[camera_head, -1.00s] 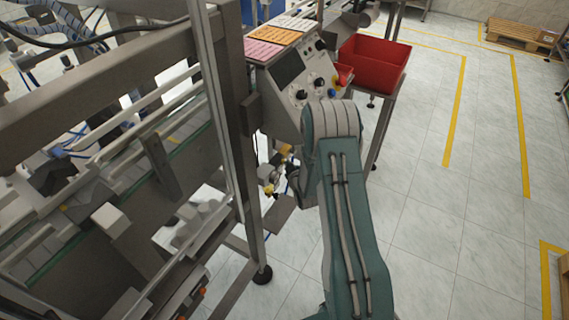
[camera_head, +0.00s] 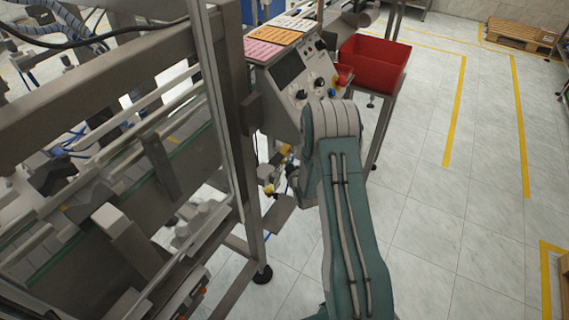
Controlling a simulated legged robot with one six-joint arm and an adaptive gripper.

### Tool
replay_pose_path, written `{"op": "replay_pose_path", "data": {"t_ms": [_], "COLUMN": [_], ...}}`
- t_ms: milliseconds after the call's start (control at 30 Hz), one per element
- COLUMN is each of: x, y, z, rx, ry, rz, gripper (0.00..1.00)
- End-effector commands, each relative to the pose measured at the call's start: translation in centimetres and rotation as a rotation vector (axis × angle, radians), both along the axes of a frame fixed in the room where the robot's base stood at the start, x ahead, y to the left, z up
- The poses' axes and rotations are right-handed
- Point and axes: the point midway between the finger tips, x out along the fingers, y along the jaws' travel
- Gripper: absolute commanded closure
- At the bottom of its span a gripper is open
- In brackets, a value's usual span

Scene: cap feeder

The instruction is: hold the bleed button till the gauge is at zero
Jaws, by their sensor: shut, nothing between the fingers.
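My teal arm (camera_head: 345,235) rises from the bottom of the picture and bends at a rounded grey joint in front of the control panel. My gripper is hidden behind the arm, so its fingers do not show. Left of the arm, small fittings (camera_head: 269,189) with yellow and orange parts sit by the machine's upright. They are too small to tell which is the bleed button. I cannot make out a gauge face or its needle. I cannot tell whether anything touches these fittings.
A sloped control panel (camera_head: 288,72) with knobs, buttons and coloured cards stands behind the arm. A red bin (camera_head: 374,62) is on a stand to its right. The machine frame (camera_head: 230,100) and conveyor fill the left. The tiled floor at right is clear up to a pallet (camera_head: 522,36).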

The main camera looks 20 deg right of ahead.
Motion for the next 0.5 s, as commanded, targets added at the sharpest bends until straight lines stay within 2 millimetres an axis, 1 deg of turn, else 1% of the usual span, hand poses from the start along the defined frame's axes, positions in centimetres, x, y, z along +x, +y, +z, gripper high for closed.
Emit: {"op": "replay_pose_path", "data": {"t_ms": [267, 500], "x": [-0.01, -0.77], "y": [-0.01, -0.59], "z": [0.01, -0.01], "rx": [0.0, 0.0], "ry": [0.0, 0.001], "rz": [0.0, 0.0], "gripper": [1.0, 1.0]}}
